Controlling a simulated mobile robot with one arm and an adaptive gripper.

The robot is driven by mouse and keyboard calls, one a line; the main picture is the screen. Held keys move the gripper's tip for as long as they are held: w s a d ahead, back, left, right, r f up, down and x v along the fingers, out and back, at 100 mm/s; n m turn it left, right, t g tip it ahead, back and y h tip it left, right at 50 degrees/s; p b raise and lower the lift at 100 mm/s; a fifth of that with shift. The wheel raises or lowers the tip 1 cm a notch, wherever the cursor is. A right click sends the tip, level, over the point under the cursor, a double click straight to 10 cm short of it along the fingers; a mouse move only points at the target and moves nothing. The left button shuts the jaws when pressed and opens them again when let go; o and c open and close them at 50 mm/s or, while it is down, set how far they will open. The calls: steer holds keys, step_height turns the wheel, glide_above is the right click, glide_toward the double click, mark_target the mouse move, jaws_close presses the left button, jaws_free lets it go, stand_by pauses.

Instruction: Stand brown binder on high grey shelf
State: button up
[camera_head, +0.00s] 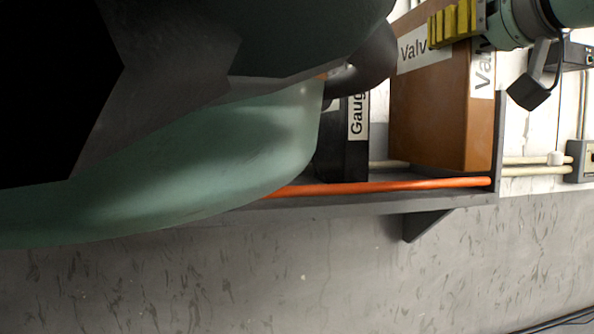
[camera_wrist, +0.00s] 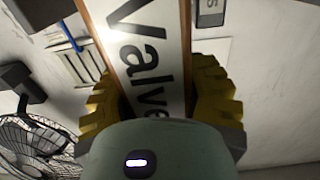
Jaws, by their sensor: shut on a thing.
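The brown binder (camera_head: 436,115), with white "Valve" labels, is upright at the right end of the grey shelf (camera_head: 400,204), behind its orange front bar. Its lower edge is at or just above the shelf floor; I cannot tell if it touches. My gripper (camera_head: 458,24) is shut on the binder's upper part, with yellow ridged fingers. In the wrist view the fingers (camera_wrist: 157,98) lie on both sides of the binder (camera_wrist: 150,50), whose "Valve" label faces the camera.
A black "Gauge" binder (camera_head: 345,150) stands left of the brown one, with a gap between. The orange bar (camera_head: 400,187) runs along the shelf front. A grey end panel (camera_head: 498,140) is close on the right. My arm covers the upper left. A fan (camera_wrist: 35,145) shows in the wrist view.

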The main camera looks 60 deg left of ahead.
steer(key=w+a+f+p, duration=0.5)
steer(key=w+a+p, duration=0.5)
steer(key=a+p, duration=0.2)
steer(key=shift+a+p, duration=0.25)
steer(key=shift+p, duration=0.4)
steer(key=shift+w+f+b, duration=0.1)
steer(key=shift+f+b, duration=0.1)
steer(key=shift+b, duration=0.15)
steer(key=o, duration=1.2)
steer(key=shift+o, duration=0.2)
steer(key=shift+r, duration=0.15)
